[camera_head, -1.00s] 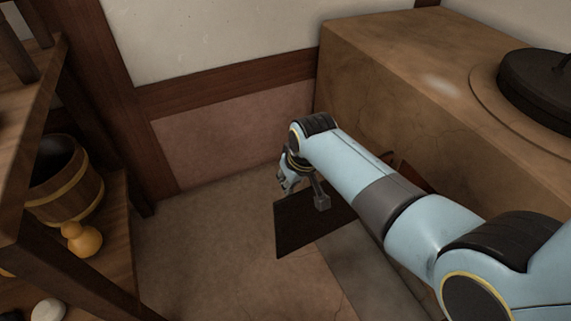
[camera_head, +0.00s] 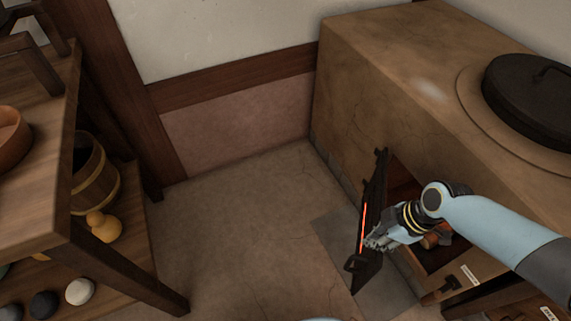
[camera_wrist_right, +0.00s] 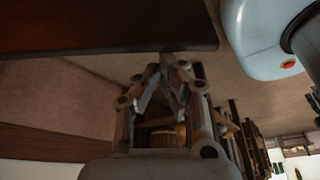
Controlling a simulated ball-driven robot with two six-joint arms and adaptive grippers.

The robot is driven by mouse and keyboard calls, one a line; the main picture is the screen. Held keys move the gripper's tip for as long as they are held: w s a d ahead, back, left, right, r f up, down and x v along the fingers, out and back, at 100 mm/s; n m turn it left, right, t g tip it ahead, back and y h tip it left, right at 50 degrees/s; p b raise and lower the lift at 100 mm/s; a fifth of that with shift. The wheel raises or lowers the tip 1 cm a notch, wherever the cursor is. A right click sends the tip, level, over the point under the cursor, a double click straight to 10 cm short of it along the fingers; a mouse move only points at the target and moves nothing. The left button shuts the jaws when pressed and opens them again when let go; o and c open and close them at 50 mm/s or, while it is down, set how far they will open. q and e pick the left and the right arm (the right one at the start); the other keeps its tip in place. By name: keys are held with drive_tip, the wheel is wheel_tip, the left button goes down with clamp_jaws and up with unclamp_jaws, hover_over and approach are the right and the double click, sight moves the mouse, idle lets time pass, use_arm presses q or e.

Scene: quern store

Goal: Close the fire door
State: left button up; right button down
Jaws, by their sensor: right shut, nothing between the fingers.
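The fire door (camera_head: 373,200) is a dark flat panel, seen nearly edge-on and standing ajar at the stove's opening (camera_head: 405,185). A thin red strip shows along it, and a dark handle sits near its lower end. My right gripper (camera_head: 374,243) is shut and empty beside the lower half of the door; I cannot tell whether it touches. In the right wrist view the closed fingertips (camera_wrist_right: 166,58) lie just under the edge of a dark panel (camera_wrist_right: 100,28), likely the door. My left gripper is out of view.
The clay stove (camera_head: 350,100) fills the right, with a black lid (camera_head: 535,95) on top. A wooden shelf (camera_head: 45,200) stands at left, with a bucket (camera_head: 100,180), a yellow gourd-like thing (camera_head: 104,228) and stones. The floor (camera_head: 240,230) between is clear.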

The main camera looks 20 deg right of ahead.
drive_tip(key=s+d+n+g+b, duration=0.1)
drive_tip(key=s+d+n+b, duration=0.1)
drive_tip(key=s+d, duration=0.3)
drive_tip(key=shift+d+n+y, duration=0.3)
drive_tip(key=shift+d+n, duration=0.4)
drive_tip(key=shift+d, duration=0.7)
